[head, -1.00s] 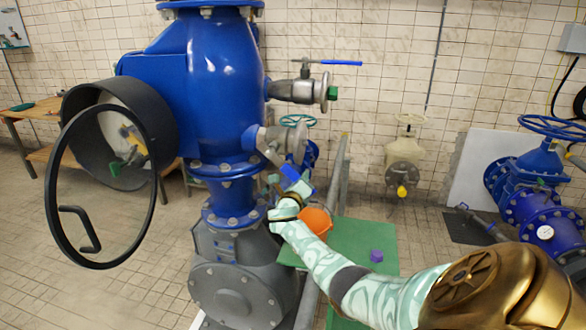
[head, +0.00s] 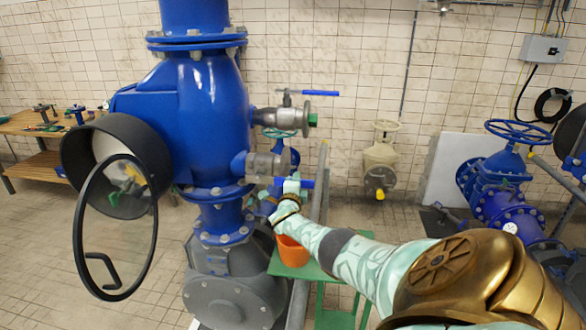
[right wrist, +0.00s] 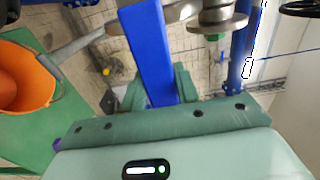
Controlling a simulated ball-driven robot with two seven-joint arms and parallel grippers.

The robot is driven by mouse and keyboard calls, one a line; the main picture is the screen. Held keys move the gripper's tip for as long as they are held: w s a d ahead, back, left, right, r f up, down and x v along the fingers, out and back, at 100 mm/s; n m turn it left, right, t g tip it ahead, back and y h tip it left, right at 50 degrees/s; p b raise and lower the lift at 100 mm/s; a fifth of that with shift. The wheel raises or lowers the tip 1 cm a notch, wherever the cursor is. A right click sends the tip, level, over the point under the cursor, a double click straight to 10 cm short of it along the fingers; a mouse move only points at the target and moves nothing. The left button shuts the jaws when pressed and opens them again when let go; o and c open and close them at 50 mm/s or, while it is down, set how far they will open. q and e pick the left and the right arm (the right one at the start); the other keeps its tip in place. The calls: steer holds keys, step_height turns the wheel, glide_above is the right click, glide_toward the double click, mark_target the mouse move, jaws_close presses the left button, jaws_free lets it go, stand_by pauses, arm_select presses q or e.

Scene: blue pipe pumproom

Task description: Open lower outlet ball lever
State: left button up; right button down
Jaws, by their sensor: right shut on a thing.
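The lower outlet ball valve (head: 266,166) is a grey metal fitting on the right side of the big blue pipe. Its blue lever (head: 308,184) points right and looks about level. My right gripper (head: 291,186) is shut on this lever. In the right wrist view, the lever (right wrist: 148,50) runs down between the two green fingers of my right gripper (right wrist: 158,92). The fingers cover part of the lever in the head view. My left gripper is not in view.
The upper outlet valve (head: 283,117) with its own blue lever (head: 318,93) sits just above. An orange bucket (head: 293,250) stands on a green table (head: 287,268) below my right forearm. A black handwheel (head: 80,228) stands at the left. A grey rail (head: 321,200) runs close behind the gripper.

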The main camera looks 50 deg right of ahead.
steer(key=shift+r, duration=0.25)
steer(key=shift+w+d+r, duration=0.1)
steer(key=shift+r, duration=0.05)
steer(key=c, duration=1)
jaws_free()
steer(key=shift+c, duration=0.2)
steer(key=p+v, duration=0.7)
steer(key=v, duration=0.9)
steer(key=shift+a+p, duration=0.25)
steer(key=shift+p, duration=0.05)
